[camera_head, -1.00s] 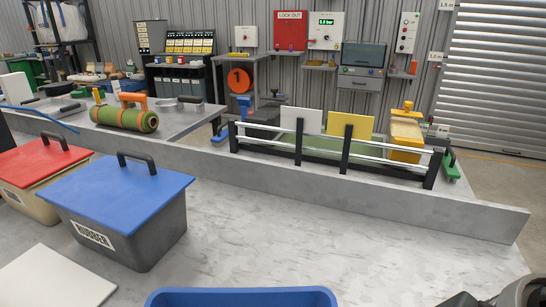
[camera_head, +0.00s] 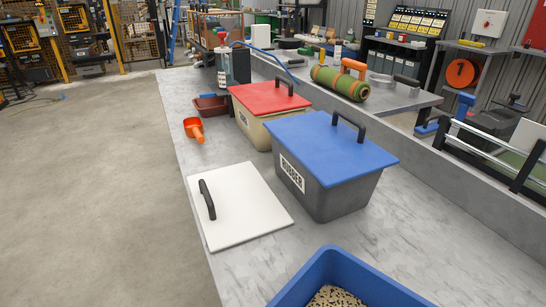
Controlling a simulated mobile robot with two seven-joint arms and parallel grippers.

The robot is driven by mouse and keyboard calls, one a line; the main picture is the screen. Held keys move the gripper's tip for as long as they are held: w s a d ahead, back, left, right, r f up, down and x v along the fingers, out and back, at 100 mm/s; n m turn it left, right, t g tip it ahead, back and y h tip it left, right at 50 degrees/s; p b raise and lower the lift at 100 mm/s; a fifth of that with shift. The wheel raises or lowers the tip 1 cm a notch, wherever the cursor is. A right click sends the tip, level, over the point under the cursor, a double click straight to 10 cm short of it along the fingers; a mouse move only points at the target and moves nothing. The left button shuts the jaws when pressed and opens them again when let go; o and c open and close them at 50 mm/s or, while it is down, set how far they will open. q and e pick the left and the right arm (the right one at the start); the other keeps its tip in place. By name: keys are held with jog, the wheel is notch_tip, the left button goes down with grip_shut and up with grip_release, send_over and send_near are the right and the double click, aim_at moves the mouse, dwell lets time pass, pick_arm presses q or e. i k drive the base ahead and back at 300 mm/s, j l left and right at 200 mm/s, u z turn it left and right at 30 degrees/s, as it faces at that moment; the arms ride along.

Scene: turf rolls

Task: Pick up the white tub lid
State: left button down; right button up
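The white tub lid (camera_head: 245,207) lies flat on the grey marbled worktop, near its left edge. A black bar handle (camera_head: 207,199) stands on the lid's left side. No tub is under the lid. Neither of my grippers shows in the head view now, so their state is hidden.
A dark grey tub with a blue lid (camera_head: 330,144) stands just right of the white lid. A cream tub with a red lid (camera_head: 268,97) is behind it. An orange scoop (camera_head: 194,129) lies further back. A blue open bin (camera_head: 318,272) with granules is in front.

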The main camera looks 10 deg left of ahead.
aim_at(234, 205)
jog(key=i+u, duration=0.35)
jog(key=i, duration=0.15)
jog(key=i+l+u, duration=0.1)
jog(key=i+u, duration=0.3)
jog(key=i, duration=0.15)
